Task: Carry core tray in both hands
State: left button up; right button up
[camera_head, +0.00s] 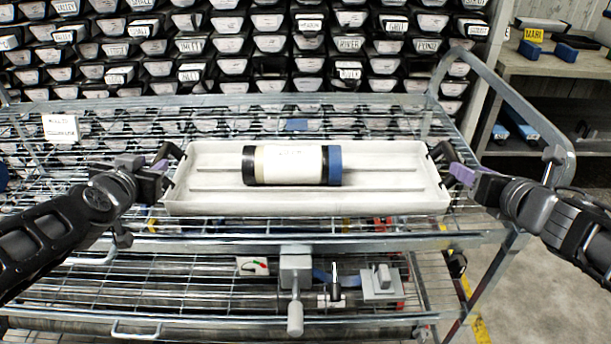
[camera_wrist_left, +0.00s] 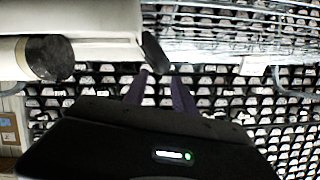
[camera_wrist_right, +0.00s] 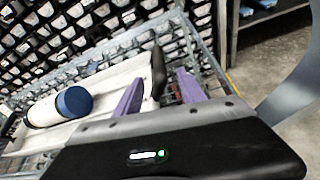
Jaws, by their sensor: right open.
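A long pale core tray (camera_head: 390,205) lies across the top wire shelf of the trolley in the head view. A core (camera_head: 295,166) with a white wrap, a black left end and a blue right end lies in it. My left gripper (camera_head: 168,166) is at the tray's left end. In the left wrist view its purple fingers stand apart, close to a black handle (camera_wrist_left: 153,52). My right gripper (camera_head: 458,172) is at the right end. In the right wrist view its fingers are apart, with the other black handle (camera_wrist_right: 158,72) near the gap between them.
The metal trolley (camera_head: 110,243) has a lower shelf with a clamp-like tool (camera_head: 295,285). A rack of labelled boxes (camera_head: 270,45) fills the back. A shelf unit (camera_head: 550,65) stands at the right, and a sign (camera_head: 60,129) hangs at the trolley's left.

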aim_at(162, 156)
pick_arm(q)
jog(key=shift+s+r, duration=0.1)
jog(key=shift+s, duration=0.05)
pick_arm(e)
jog(key=shift+s, duration=0.15)
pick_arm(q)
jog(key=shift+w, duration=0.2)
pick_arm(e)
jog(key=shift+w, duration=0.2)
pick_arm(q)
jog(key=shift+x, duration=3.85)
pick_arm(e)
jog(key=shift+x, duration=3.75)
pick_arm(q)
jog(key=shift+s, duration=0.1)
grip_shut()
pick_arm(e)
jog(key=c, duration=0.8)
grip_shut()
pick_arm(q)
jog(key=shift+a, duration=0.1)
